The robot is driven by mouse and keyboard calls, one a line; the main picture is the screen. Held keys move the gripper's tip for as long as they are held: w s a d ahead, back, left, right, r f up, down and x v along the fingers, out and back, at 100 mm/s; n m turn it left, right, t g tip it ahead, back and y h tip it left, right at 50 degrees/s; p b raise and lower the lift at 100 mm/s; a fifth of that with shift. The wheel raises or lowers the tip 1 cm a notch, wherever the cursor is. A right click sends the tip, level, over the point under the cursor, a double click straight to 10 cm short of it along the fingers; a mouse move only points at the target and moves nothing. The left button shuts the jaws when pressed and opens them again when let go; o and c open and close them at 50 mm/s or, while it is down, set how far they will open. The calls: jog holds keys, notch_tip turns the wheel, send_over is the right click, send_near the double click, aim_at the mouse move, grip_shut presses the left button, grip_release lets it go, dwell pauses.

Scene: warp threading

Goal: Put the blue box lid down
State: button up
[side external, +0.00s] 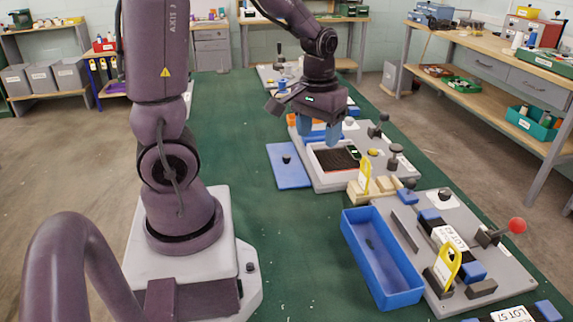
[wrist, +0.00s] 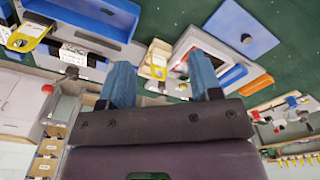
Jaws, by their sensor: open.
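The blue box lid (side external: 282,178), a flat panel with a dark knob, lies on the green table, left of the grey station plate in the side view. It also shows at the upper right of the wrist view (wrist: 228,22), with nothing holding it. My gripper (side external: 319,138) has blue fingers and is open and empty. It hangs above the uncovered box (side external: 317,165), which has dark contents, and is up and to the right of the lid. In the wrist view its two fingers (wrist: 160,65) stand wide apart with nothing between them.
A blue open tray (side external: 357,245) stands in front, beside a grey plate with a red-knobbed lever (side external: 516,226). A yellow tag (side external: 364,177) and wooden blocks (side external: 384,188) sit near the uncovered box. An orange piece (wrist: 252,85) lies beyond the lid. The green table is clear left of the lid.

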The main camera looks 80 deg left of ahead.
jog(key=a+f+n+g+y, duration=0.1)
jog(key=a+f+n, duration=0.3)
jog(key=a+f, duration=0.25)
jog(key=n+y, duration=0.4)
jog(key=n, duration=0.5)
send_near(287, 156)
jog(key=shift+g, duration=0.3)
jog(key=x, duration=0.9)
jog(key=shift+w+f, duration=0.15)
jog(key=shift+w, duration=0.05)
grip_shut()
